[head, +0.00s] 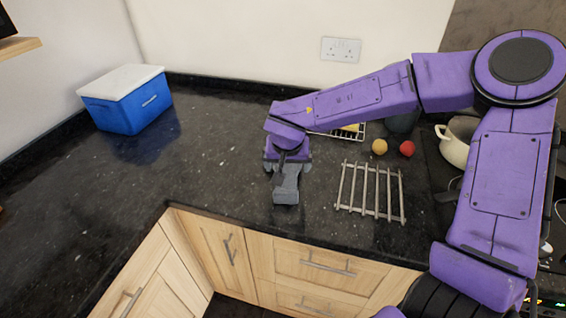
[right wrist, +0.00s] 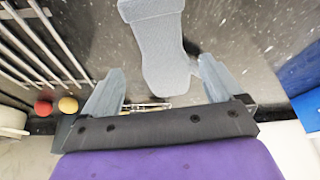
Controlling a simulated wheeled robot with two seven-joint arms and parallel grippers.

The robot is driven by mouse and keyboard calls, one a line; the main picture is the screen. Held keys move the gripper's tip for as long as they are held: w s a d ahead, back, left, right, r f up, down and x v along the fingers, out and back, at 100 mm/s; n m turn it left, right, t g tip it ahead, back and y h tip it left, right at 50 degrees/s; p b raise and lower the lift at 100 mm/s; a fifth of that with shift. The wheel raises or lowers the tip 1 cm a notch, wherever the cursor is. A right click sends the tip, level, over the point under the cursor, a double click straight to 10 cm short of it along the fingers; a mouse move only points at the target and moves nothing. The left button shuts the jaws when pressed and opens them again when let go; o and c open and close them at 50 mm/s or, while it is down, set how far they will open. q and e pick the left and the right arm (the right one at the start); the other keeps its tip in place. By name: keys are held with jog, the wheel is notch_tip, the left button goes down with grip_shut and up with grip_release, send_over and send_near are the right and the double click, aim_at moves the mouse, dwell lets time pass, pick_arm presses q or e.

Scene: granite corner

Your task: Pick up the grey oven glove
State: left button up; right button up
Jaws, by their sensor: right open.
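The grey oven glove (head: 287,188) lies on the dark speckled worktop near its front edge, partly hidden by my right gripper in the head view. My right gripper (head: 287,165) is over the glove's far part, pointing down. In the right wrist view the glove (right wrist: 158,38) shows ahead of the open fingers (right wrist: 162,72), with its narrower end between the two fingertips. The fingers are apart and hold nothing. The height of the fingertips above the worktop is hard to tell. My left gripper is not in view.
A metal bar rack (head: 371,190) lies right of the glove. Behind it are a yellow ball (head: 379,147), a red ball (head: 407,149) and a cream pot (head: 455,145). A blue cool box (head: 128,106) stands back left. The worktop (head: 200,155) left of the glove is clear.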

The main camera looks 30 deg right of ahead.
aim_at(287, 173)
jog(key=shift+d+f, duration=0.15)
jog(key=shift+f, duration=0.4)
jog(key=x, duration=0.5)
jog(key=shift+w+f, duration=0.35)
jog(key=shift+w, duration=0.05)
jog(key=shift+s+r, duration=0.1)
jog(key=c, duration=1.3)
jog(key=shift+r, duration=0.1)
